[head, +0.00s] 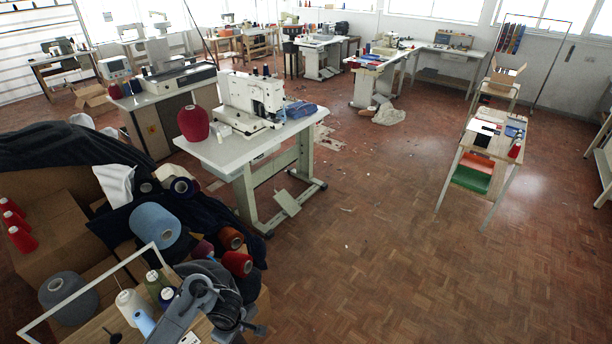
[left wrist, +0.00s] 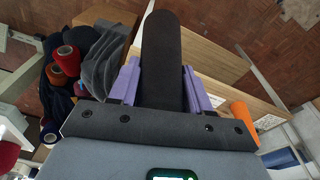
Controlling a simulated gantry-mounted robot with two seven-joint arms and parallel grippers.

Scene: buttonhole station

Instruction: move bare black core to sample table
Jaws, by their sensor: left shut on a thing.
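In the left wrist view, my left gripper (left wrist: 163,88) has its two purple fingers on either side of a long black core (left wrist: 163,45) with a rounded end. The gripper is shut on this bare core. In the head view my arm shows at the bottom, over the thread table, but the held core cannot be made out clearly. A wooden table (head: 466,162) with dark and white samples, a red cone and a blue item stands at the right, well apart from my arm. It looks like the sample table. My right gripper is not in view.
A white sewing table (head: 215,152) with a sewing machine (head: 252,97) and a red cone (head: 193,124) stands ahead. Boxes, dark cloth and several thread cones, including a light blue one (head: 155,225), crowd the left. The parquet floor (head: 370,240) between is open.

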